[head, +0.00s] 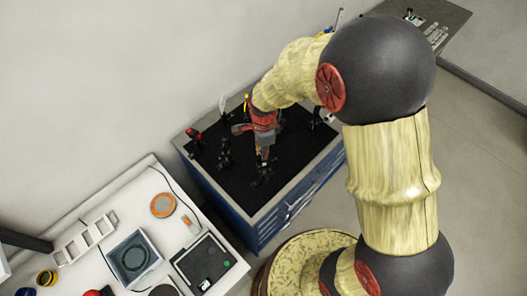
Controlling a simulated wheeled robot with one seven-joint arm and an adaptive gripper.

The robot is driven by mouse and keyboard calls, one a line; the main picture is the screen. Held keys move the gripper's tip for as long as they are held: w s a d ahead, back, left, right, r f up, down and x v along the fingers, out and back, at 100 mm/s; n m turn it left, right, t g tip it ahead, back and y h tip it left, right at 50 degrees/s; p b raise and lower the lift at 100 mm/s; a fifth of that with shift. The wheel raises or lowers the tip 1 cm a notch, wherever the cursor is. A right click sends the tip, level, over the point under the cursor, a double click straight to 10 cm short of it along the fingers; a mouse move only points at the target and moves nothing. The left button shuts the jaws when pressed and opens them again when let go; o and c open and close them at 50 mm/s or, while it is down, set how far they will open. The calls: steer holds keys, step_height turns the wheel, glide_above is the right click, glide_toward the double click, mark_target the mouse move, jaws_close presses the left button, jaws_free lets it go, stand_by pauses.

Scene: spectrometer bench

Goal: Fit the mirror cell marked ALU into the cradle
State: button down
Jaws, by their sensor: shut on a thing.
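My gripper (264,153) is above the black top of the blue cabinet (209,180), near its middle. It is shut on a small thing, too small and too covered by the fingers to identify. A dark mount (263,176) stands just below the fingertips. I cannot tell whether it is the cradle or whether the held thing touches it. No ALU mark can be read anywhere in this view.
Other dark mounts stand close around my gripper: one at the left (224,153), a red-topped one (194,138), and one at the right (315,117). A white bench (130,187) at lower left holds an orange disc (163,205), a square box (133,257) and a dark tray (203,262).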

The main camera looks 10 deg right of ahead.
steer(key=shift+f, duration=0.2)
steer(key=shift+f+b, duration=0.35)
steer(key=shift+f+b, duration=0.85)
steer(key=shift+f, duration=0.35)
stand_by(0.6)
steer(key=shift+r, duration=0.2)
steer(key=shift+r+p, duration=1.1)
steer(key=shift+r, duration=0.45)
